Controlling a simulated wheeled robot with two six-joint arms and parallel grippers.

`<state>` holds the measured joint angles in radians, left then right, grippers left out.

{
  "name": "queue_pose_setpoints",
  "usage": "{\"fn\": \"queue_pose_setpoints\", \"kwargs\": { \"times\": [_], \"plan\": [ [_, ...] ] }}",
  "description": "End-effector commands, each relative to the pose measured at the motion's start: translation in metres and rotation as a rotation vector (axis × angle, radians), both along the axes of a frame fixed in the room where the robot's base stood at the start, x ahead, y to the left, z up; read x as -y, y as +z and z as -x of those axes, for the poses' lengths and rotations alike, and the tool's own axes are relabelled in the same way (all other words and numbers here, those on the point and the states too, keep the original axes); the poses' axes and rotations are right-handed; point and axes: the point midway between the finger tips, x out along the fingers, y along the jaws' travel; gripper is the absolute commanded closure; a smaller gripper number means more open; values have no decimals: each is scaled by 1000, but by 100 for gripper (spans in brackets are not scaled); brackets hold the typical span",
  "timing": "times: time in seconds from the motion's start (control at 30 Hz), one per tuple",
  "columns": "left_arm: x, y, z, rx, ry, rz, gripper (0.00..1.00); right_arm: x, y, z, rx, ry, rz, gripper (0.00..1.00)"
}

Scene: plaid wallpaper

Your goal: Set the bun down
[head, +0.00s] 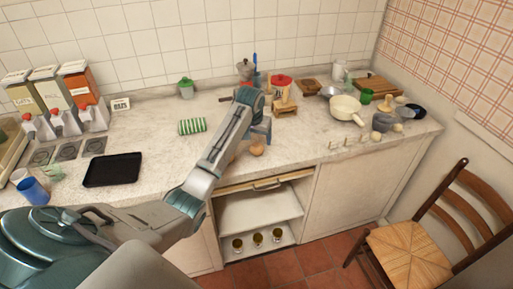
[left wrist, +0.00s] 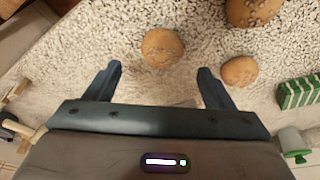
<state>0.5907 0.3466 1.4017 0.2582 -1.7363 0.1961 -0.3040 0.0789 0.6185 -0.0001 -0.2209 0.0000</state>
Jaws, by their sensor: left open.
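My left gripper (head: 264,133) is over the counter, its jaws apart and empty. In the left wrist view its two fingers (left wrist: 159,88) point at the counter, with a round brown bun (left wrist: 162,47) lying on the speckled surface ahead of and between them, apart from both. A second bun (left wrist: 239,71) lies to the right of the fingers, and a third (left wrist: 252,11) is cut off at the top edge. In the head view one bun (head: 257,150) shows beside the gripper near the counter's front; my arm hides the counter behind it. My right gripper is out of view.
A green-striped cloth roll (head: 192,127) and a black tray (head: 113,170) lie on the counter (head: 150,139) to the left. A small wooden stand (head: 285,106), a cream pan (head: 345,107) and several dishes crowd the right. Dispensers line the far left. A chair (head: 410,250) stands at right.

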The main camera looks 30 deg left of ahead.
Motion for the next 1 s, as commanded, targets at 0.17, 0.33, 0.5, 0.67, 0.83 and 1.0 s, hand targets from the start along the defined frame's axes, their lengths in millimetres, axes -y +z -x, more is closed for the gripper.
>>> {"fn": "queue_pose_setpoints", "kwargs": {
  "times": [0.17, 0.33, 0.5, 0.67, 0.83, 1.0],
  "plan": [
    [-2, -18, 0, -6, -1, 1, 24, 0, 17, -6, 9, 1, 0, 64],
    [-3, -43, -5, -3, 0, 2, 24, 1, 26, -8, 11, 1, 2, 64],
    [-4, -52, -7, 0, -1, 0, 24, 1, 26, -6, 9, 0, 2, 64],
    [-4, -53, -7, 0, -1, 0, 24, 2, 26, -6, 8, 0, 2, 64],
    [-4, -52, -7, 0, -1, 0, 57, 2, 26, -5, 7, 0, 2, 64],
    [-4, -52, -7, 0, -1, 0, 75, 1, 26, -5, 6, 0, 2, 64]
  ]
}}
